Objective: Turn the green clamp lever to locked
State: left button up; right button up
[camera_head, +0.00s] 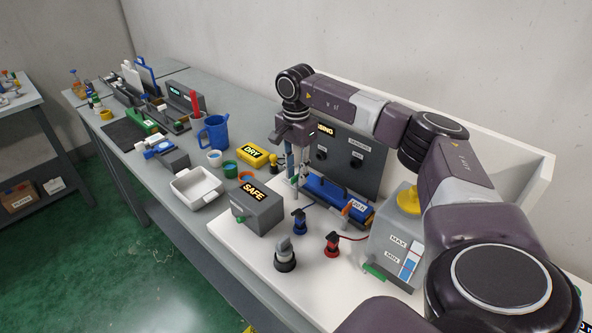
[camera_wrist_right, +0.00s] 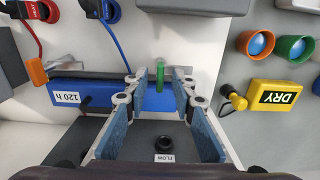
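A green lever (camera_wrist_right: 160,75) stands at the end of a long blue block (camera_wrist_right: 110,95) in the right wrist view. In the head view the blue block (camera_head: 332,195) lies in front of a dark panel, and I cannot make out the lever behind the fingers. My right gripper (camera_head: 298,180) points down over the block's left end. In the wrist view the right gripper (camera_wrist_right: 160,98) is open, its blue pads well apart on either side of the lever. No clear contact with the lever shows. My left gripper is not in view.
The dark panel (camera_head: 368,160) stands behind the block. Near it are a grey SAFE box (camera_head: 257,212), a yellow DRY box (camera_head: 251,156), red (camera_head: 332,246) and blue (camera_head: 299,223) plugs with cables, and a grey box with a gauge (camera_head: 397,240). A white tray (camera_head: 197,188) stands left.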

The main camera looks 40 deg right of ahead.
jog(key=shift+r, duration=0.1)
grip_shut()
jog(key=shift+m, duration=0.8)
jog(key=m, duration=0.3)
jog(key=shift+p, duration=0.3)
jog(key=m, duration=0.6)
jog(key=shift+m+p, duration=0.3)
jog(key=shift+m, duration=0.1)
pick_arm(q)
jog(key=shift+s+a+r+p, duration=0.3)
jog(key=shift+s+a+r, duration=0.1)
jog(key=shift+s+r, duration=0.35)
pick_arm(e)
jog(key=m, duration=0.6)
jog(key=shift+w+r, duration=0.1)
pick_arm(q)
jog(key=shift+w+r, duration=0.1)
pick_arm(e)
jog(key=shift+m, duration=0.4)
